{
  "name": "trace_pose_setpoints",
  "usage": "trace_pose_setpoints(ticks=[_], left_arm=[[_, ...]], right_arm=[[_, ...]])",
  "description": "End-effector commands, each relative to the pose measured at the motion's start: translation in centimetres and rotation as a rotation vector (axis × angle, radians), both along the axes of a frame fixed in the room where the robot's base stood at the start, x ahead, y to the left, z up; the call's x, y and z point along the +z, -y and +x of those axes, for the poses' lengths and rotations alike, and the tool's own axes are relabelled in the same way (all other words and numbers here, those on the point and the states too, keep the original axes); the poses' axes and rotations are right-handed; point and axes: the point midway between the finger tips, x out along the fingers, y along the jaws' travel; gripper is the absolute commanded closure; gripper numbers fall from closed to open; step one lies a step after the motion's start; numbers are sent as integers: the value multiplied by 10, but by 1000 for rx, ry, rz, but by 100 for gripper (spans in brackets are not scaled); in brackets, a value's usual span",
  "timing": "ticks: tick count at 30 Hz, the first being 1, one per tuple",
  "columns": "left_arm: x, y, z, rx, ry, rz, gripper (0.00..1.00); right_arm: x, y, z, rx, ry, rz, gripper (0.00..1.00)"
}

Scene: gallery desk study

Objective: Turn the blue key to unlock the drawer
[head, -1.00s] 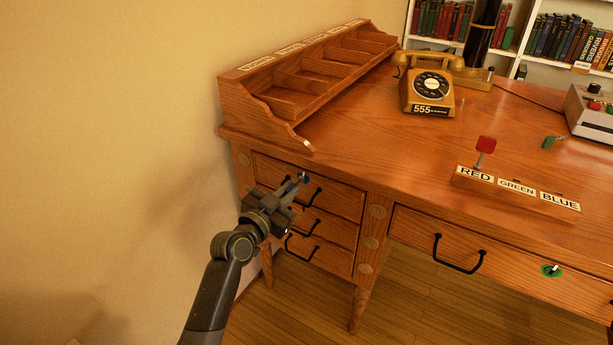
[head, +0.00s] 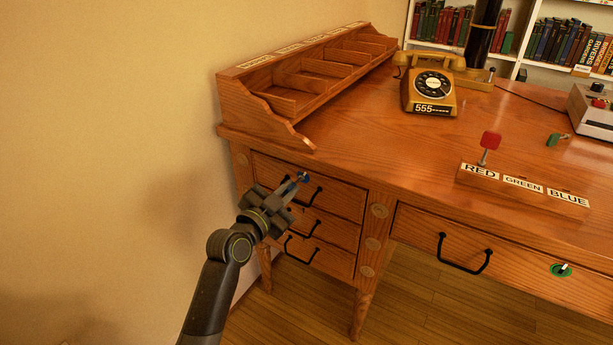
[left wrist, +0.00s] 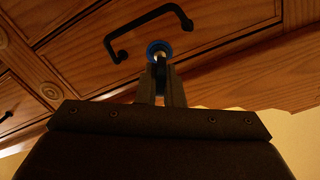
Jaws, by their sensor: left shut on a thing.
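The blue key (head: 291,187) is in my left gripper (head: 286,193), which is shut on it in front of the top left drawer (head: 334,198). The blue-ringed lock (head: 304,177) is on that drawer, beside its black handle. The drawer looks closed. My right gripper is out of view.
A red key (head: 490,145) stands in the labelled key rack (head: 520,188). A green key (head: 555,140) lies on the desk behind it. The wide drawer has a green-ringed lock (head: 561,269). An orange telephone (head: 430,88) and a sorter (head: 270,110) stand on the desktop.

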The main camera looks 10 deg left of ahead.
Motion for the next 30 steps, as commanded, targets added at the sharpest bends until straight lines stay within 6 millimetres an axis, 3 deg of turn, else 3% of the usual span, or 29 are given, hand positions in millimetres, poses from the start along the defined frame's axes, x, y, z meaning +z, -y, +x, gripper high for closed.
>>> trace_pose_setpoints(ticks=[11, 30], left_arm=[[4, 1, 0, -1, 19, 13, 100], [4, 0, 0, 2, 102, 243, 100]], right_arm=[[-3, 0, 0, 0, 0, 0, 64], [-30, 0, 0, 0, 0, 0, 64]])
